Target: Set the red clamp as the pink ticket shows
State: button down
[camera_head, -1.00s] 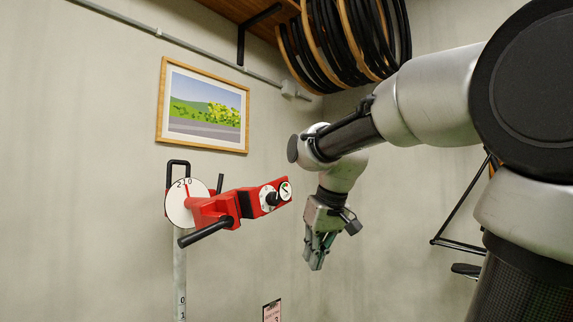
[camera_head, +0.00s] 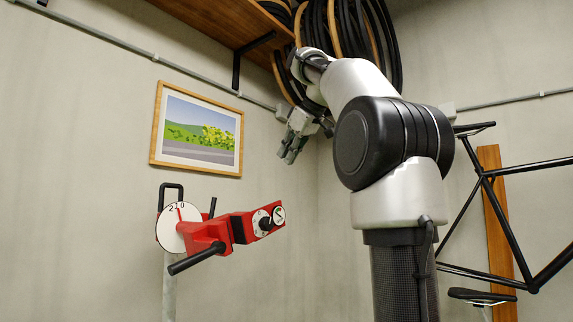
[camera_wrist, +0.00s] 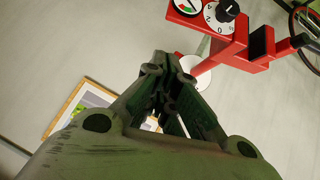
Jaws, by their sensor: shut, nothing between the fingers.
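The red clamp (camera_head: 205,236) stands on a grey post at left centre in the head view. It has a white disc marked 2, 1, 0 (camera_head: 170,236), a black-gripped lever (camera_head: 196,259), a black knob (camera_head: 264,222) and a small gauge (camera_head: 278,214) on its right end. In the wrist view the clamp (camera_wrist: 256,62) appears upper right, with the knob (camera_wrist: 228,11) and gauge (camera_wrist: 187,5) at the top edge. My gripper (camera_head: 287,157) is shut and empty, above the clamp's right end and apart from it. Its fingers (camera_wrist: 165,82) converge in the wrist view. The pink ticket is out of view.
A framed picture (camera_head: 198,132) hangs on the wall above the clamp. A wooden shelf (camera_head: 210,22) and hanging tyres (camera_head: 345,40) are overhead, close to my wrist. A black bike frame (camera_head: 510,165) and wooden plank (camera_head: 496,215) stand at right. The space right of the clamp looks clear.

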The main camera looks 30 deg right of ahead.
jog(key=s+f+x, duration=0.1)
jog(key=f+x, duration=0.1)
jog(key=x, duration=0.9)
jog(key=shift+s+d, duration=0.35)
jog(key=shift+d, duration=0.2)
jog(key=shift+r, duration=0.1)
jog(key=d+f+m+g+y, duration=0.1)
jog(key=d+f+y, duration=0.1)
jog(key=f, duration=0.3)
jog(key=shift+w+d+f+m+y, duration=0.3)
jog(key=shift+w+d+y, duration=0.1)
jog(key=shift+w+d, duration=0.1)
jog(key=shift+r, duration=0.15)
